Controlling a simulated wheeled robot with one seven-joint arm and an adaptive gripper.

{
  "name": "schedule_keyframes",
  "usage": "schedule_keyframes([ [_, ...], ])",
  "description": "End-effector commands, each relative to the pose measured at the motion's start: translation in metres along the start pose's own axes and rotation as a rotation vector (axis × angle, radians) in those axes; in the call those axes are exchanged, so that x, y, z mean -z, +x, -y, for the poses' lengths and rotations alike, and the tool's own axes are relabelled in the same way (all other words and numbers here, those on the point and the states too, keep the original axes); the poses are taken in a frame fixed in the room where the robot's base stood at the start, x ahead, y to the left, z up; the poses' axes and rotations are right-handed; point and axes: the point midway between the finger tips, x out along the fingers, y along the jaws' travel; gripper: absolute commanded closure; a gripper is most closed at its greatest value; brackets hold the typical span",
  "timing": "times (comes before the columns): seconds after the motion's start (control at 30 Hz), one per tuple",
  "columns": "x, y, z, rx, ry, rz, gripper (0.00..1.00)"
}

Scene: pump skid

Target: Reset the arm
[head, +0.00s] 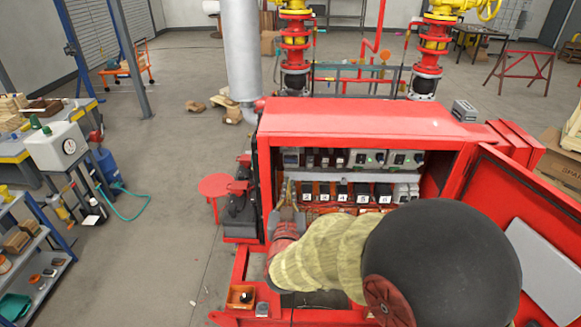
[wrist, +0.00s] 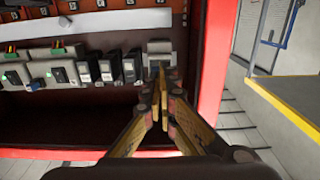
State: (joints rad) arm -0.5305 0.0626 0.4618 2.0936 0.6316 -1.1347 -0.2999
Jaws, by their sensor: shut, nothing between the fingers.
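My gripper (head: 289,194) is at the left side of the open red cabinet (head: 365,118) in the head view, with my arm reaching in from the lower right. In the wrist view my gripper (wrist: 163,76) has its tan fingers closed together and empty. Its fingertips are in front of a grey module (wrist: 159,47) at the right end of a row of modules. I cannot tell whether they touch it. Dark modules (wrist: 131,66) stand just left of the fingers. My arm hides the lower right of the cabinet in the head view.
The cabinet door (head: 535,215) stands open on the right. The cabinet's red side wall (wrist: 212,70) is close to the right of my gripper in the wrist view. A round red stool (head: 215,186) stands left of the cabinet. Open floor (head: 165,185) lies further left.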

Motion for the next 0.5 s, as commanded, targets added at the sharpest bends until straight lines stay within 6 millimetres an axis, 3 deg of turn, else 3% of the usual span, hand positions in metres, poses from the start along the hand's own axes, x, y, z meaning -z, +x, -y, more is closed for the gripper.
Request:
schedule_keyframes([
  [0.43,-0.0006,-0.0052,0.0001,0.0,0.006,0.001,1.0],
  [0.5,-0.0087,-0.0053,0.0027,0.01,0.016,0.031,1.0],
])
